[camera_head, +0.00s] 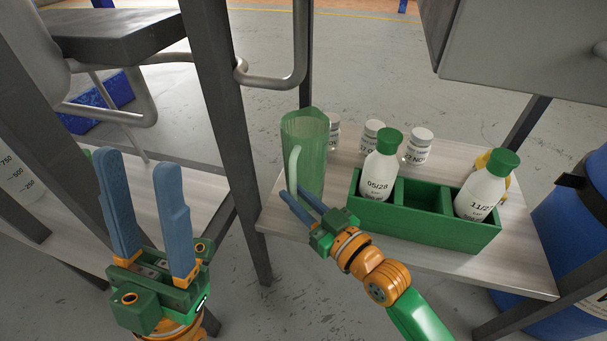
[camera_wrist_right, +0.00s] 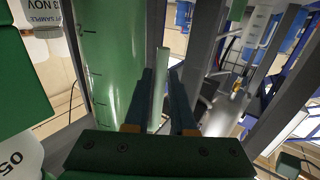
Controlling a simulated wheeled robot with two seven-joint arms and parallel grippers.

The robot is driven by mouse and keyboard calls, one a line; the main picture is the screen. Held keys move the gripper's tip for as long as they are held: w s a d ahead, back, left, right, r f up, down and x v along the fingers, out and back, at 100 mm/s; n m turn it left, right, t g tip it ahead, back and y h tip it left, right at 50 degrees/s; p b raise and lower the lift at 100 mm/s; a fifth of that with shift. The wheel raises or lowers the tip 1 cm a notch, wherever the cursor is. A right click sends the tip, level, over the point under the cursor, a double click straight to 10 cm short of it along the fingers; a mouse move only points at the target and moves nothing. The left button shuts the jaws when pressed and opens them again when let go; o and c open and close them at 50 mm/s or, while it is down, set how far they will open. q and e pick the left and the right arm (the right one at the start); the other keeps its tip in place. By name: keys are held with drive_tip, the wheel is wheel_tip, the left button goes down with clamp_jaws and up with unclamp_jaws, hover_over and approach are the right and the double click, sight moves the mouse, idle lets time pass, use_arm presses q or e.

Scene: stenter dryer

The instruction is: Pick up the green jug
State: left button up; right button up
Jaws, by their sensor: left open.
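The green jug (camera_head: 312,148) stands upright on the right table, a tall translucent vessel with a pale green handle (camera_head: 294,170) on its near left side. My right gripper (camera_head: 294,192) is at the lower part of the handle. In the right wrist view, its two blue fingers (camera_wrist_right: 161,82) lie on either side of the pale handle (camera_wrist_right: 157,95), with the jug body (camera_wrist_right: 110,65) to their left. They look open around it; firm contact cannot be made out. My left gripper (camera_head: 138,160) is open and empty, raised at the left, well away from the jug.
A green divided rack (camera_head: 425,222) beside the jug holds two green-capped white bottles (camera_head: 380,165) (camera_head: 487,186). Several small white-lidded jars (camera_head: 418,147) stand behind it. A grey metal post (camera_head: 232,140) rises left of the jug. A blue drum (camera_head: 575,220) stands at right.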

drive_tip(key=shift+w+a, duration=0.35)
drive_tip(key=shift+w, duration=0.05)
clamp_jaws()
idle(1.1)
